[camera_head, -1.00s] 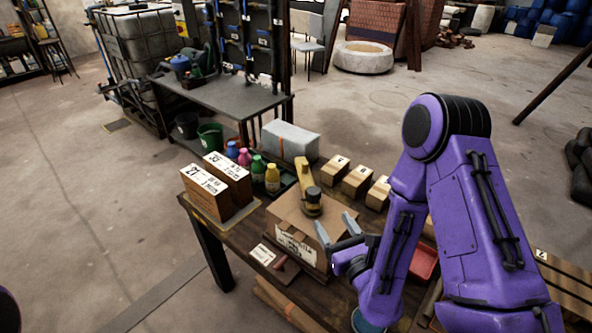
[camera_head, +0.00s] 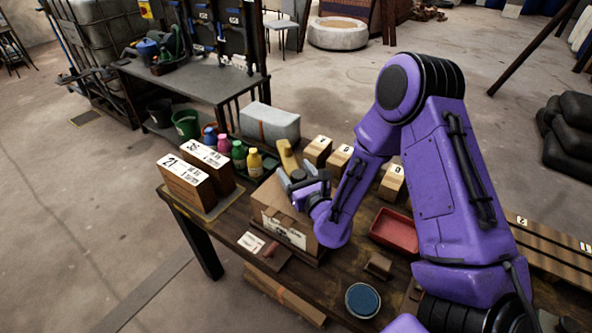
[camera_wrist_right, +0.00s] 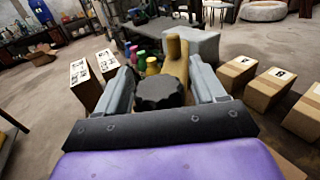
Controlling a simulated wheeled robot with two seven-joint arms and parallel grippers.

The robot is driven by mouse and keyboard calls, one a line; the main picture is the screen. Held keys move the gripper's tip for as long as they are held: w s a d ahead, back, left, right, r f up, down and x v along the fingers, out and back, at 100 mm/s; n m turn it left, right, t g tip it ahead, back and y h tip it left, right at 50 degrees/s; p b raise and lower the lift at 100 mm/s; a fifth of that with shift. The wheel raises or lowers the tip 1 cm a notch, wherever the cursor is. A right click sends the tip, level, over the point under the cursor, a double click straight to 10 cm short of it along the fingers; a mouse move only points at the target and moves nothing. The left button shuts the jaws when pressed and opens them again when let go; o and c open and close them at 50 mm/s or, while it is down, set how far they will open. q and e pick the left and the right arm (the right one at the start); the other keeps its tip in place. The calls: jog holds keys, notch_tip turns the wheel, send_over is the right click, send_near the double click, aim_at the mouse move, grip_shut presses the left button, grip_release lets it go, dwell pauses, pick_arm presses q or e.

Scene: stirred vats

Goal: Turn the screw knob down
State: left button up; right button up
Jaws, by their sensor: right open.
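The dark, ridged screw knob (camera_wrist_right: 158,92) shows in the right wrist view, in front of the yellow-brown upright arm (camera_wrist_right: 175,58) of the press. My right gripper (camera_wrist_right: 160,85) is open, with one grey finger on each side of the knob. I cannot tell whether the fingers touch it. In the head view my right gripper (camera_head: 297,180) is over the brown wooden box (camera_head: 285,215) and hides the knob. The press arm (camera_head: 288,157) shows just behind it. My left gripper is not in view.
Numbered wooden blocks (camera_head: 338,158) stand behind and right of the box. Two labelled blocks (camera_head: 195,182) stand at left. Small coloured bottles (camera_head: 255,162) and a grey block (camera_head: 270,123) are behind. A red tray (camera_head: 395,232) and a blue round dish (camera_head: 362,300) lie at right and front.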

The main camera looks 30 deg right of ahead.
jog(key=shift+f, duration=0.1)
jog(key=c, duration=1)
jog(key=shift+o, duration=0.2)
